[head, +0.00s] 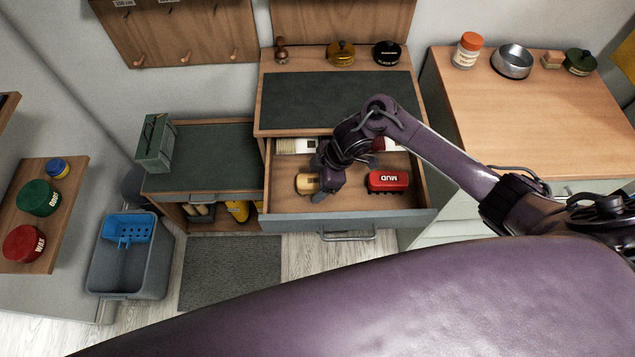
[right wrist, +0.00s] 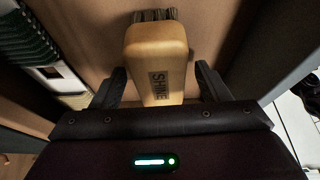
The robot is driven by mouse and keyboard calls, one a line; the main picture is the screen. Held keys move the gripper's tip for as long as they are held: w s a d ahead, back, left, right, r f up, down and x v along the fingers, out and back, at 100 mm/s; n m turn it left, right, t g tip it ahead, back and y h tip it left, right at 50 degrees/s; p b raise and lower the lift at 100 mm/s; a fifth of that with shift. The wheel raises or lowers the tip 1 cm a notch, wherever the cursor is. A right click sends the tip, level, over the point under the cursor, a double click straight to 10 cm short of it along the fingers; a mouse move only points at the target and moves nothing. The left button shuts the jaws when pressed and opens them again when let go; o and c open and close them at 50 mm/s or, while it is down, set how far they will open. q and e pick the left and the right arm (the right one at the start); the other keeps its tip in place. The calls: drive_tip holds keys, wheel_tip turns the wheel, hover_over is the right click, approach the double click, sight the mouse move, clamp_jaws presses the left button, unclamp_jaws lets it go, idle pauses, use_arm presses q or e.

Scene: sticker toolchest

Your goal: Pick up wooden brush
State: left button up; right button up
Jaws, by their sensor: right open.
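The wooden brush (right wrist: 158,60) is tan with a dark label reading SHINE and dark bristles along its far side. It lies in the open drawer (head: 290,203), and in the head view its tan end (head: 305,184) shows beside my right gripper. My right gripper (head: 323,190) reaches down into the drawer. In the right wrist view its two dark fingers (right wrist: 160,85) are open, one on each side of the brush. I cannot tell whether they touch it. My left gripper is not in view.
A red brush marked MUD (head: 388,182) lies to the right in the same drawer. White-and-green items (head: 297,146) lie at the drawer's back. The dark worktop (head: 340,100) above is clear.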

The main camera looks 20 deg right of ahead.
drive_tip(key=shift+f, duration=0.1)
drive_tip(key=shift+c, duration=0.3)
drive_tip(key=c, duration=1)
drive_tip(key=shift+c, duration=0.2)
wheel_tip(320, 180, up, 21)
drive_tip(key=p, duration=0.4)
drive_tip(key=shift+f, duration=0.2)
